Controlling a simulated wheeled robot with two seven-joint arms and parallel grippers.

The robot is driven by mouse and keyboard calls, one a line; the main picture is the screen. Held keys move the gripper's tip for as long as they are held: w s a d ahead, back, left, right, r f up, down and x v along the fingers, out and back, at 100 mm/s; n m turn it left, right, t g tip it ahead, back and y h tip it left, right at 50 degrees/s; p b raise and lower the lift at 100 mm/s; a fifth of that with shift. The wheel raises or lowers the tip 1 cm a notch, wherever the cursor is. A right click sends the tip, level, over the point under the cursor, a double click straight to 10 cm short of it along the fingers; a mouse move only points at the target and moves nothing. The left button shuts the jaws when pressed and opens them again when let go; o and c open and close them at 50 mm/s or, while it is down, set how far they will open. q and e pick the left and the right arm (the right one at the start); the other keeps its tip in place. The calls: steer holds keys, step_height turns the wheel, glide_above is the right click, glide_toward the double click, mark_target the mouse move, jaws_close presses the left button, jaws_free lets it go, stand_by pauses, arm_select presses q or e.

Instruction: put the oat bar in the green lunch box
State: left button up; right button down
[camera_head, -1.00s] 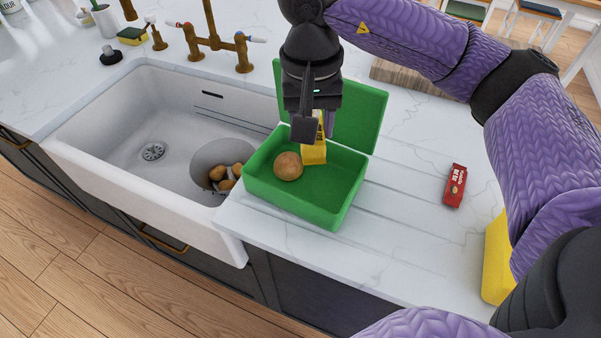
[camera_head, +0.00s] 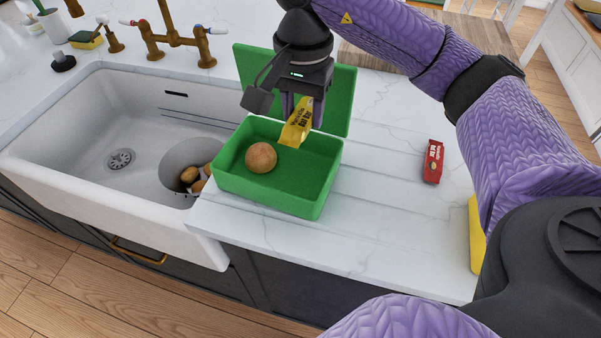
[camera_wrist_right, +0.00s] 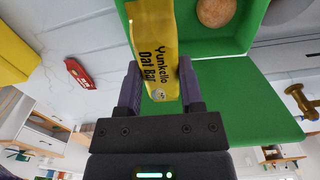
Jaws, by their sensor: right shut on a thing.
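The yellow oat bar (camera_head: 295,126) is held tilted between the fingers of my right gripper (camera_head: 304,112), above the inside of the green lunch box. In the right wrist view, the bar (camera_wrist_right: 160,40) shows its "Oat Bar" lettering between both fingers (camera_wrist_right: 158,80). The green lunch box (camera_head: 264,200) stands open on the counter, its lid raised at the back. A round brown potato-like item (camera_head: 261,157) lies inside it at the left. Whether the bar touches the box floor is hard to tell. My left gripper is out of view.
A red wrapped bar (camera_head: 433,161) lies on the counter to the right. A yellow container (camera_head: 477,235) is partly hidden by my right arm. The white sink (camera_head: 80,130) with several potatoes is left of the box. A wooden board (camera_head: 460,35) lies behind.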

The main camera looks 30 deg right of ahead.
steer(key=b, duration=0.2)
glide_above(302, 180)
step_height(302, 180, down, 10)
steer(key=shift+f, duration=0.1)
step_height(302, 180, down, 4)
steer(key=shift+b, duration=0.3)
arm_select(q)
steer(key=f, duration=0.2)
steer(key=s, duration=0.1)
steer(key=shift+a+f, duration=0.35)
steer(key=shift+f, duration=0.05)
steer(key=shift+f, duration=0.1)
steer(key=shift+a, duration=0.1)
arm_select(e)
steer(key=shift+c, duration=1.2)
jaws_free()
step_height(302, 180, up, 12)
steer(key=p, duration=0.2)
steer(key=shift+r+p, duration=0.2)
steer(key=shift+p, duration=0.15)
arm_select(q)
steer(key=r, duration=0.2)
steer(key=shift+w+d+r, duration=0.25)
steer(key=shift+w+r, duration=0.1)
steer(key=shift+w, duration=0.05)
